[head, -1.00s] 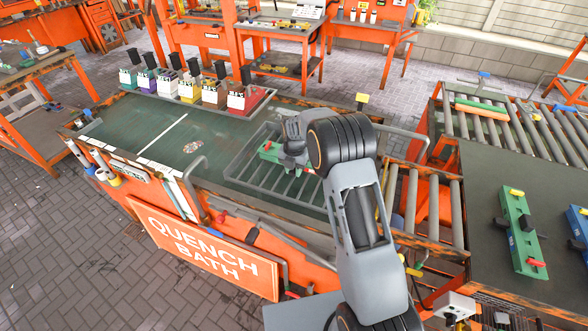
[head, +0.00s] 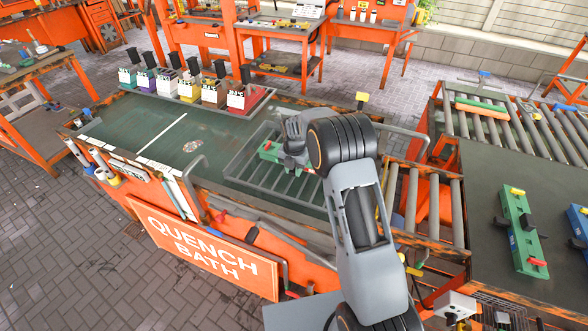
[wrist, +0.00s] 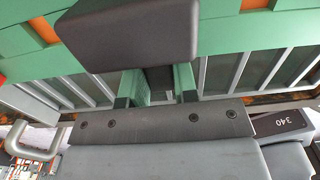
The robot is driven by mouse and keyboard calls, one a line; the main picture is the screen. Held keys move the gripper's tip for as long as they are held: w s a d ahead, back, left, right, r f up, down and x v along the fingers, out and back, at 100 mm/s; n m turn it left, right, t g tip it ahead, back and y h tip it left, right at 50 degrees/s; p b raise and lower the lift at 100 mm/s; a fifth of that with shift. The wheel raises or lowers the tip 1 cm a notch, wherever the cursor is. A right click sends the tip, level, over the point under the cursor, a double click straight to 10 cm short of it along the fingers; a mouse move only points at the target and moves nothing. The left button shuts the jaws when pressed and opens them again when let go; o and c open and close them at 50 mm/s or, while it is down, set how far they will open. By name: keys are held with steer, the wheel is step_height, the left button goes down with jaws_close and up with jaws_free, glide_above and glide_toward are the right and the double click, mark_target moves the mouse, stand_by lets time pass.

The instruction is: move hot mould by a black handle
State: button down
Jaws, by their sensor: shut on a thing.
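The green mould (head: 266,152) is at the barred grey rack (head: 240,180) of the quench bath, partly hidden behind my gripper (head: 288,160). In the wrist view the green mould (wrist: 240,35) spans the top of the picture, with orange patches showing. Its black handle (wrist: 128,32) is close in front of the camera. My gripper (wrist: 158,84) is shut on the black handle at its dark stem. Rack bars show below the mould; I cannot tell whether it rests on them.
Several small labelled boxes (head: 213,93) stand along the bath's back edge. A roller conveyor (head: 425,200) adjoins the bath on the right. Another green mould (head: 520,230) and a blue one (head: 578,225) lie on the dark table. A curved grey rail (head: 190,175) rises at the bath's front.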

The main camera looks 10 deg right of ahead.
steer(key=shift+f+b, duration=0.4)
steer(key=shift+b, duration=0.1)
stand_by(1.7)
steer(key=shift+c, duration=2.1)
jaws_free()
steer(key=shift+f, duration=0.15)
steer(key=shift+r, duration=0.2)
steer(key=shift+r+p, duration=2.1)
steer(key=shift+r, duration=1.3)
